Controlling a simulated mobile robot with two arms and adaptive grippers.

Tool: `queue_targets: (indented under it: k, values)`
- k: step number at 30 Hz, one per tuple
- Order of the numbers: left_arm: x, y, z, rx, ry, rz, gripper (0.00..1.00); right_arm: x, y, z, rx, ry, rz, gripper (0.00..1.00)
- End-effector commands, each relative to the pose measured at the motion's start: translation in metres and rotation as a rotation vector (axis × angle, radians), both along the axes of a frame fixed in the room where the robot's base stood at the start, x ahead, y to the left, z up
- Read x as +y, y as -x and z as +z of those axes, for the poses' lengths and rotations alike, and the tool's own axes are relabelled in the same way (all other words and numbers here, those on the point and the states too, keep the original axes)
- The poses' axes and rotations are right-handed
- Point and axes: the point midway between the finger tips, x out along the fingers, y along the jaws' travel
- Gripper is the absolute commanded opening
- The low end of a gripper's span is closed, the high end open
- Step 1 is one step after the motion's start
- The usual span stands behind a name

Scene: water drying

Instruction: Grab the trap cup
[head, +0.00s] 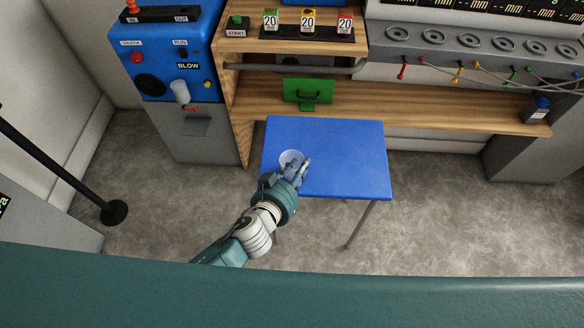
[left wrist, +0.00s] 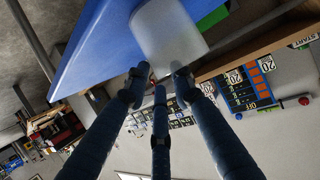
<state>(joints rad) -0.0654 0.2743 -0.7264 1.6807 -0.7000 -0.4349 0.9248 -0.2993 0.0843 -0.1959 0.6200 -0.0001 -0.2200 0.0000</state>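A clear, whitish cup (head: 290,159), which I take to be the trap cup, is at the left part of the blue table (head: 345,150). My left gripper (head: 288,174) is right at the cup, with its fingers spread at the cup's near side. In the left wrist view the frosted cup (left wrist: 168,36) is just beyond the fingertips of my left gripper (left wrist: 160,80), and the blue tabletop (left wrist: 100,40) is behind it. The fingers look open; whether they touch the cup is not clear. My right gripper is not in view.
A blue machine (head: 160,50) marked BLOW, with a white nozzle, stands at the back left. A black post base (head: 114,212) is on the floor. The table's right half is clear.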

Motion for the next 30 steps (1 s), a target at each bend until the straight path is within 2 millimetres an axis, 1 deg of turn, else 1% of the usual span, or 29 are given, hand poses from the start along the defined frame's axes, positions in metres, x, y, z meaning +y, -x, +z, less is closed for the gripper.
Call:
queue_targets:
  k: [2,3,5,6,19,22,26,29,30]
  values:
    - [0.000,0.000,0.000,0.000,0.000,0.000,0.24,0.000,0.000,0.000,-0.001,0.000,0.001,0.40]
    - [0.000,0.000,0.000,0.000,0.000,0.000,0.16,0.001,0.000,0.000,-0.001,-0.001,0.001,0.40]
    - [0.000,0.000,0.000,0.000,0.000,0.000,0.04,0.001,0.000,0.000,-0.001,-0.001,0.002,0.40]
    - [0.000,0.000,0.000,0.000,0.000,0.000,0.00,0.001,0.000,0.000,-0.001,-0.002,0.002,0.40]
    - [0.000,0.000,0.001,-0.001,0.000,0.000,0.00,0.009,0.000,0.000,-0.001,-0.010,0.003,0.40]
    - [0.000,0.000,0.004,-0.002,0.000,0.000,0.00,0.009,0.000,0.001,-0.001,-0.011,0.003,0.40]
    - [0.000,0.000,0.014,-0.003,0.000,0.000,0.00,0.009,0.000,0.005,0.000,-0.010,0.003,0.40]
    - [0.000,0.000,0.030,-0.004,0.001,-0.001,0.00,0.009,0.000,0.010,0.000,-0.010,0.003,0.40]
    - [0.000,0.000,0.038,-0.005,0.002,-0.002,0.00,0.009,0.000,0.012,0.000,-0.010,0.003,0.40]
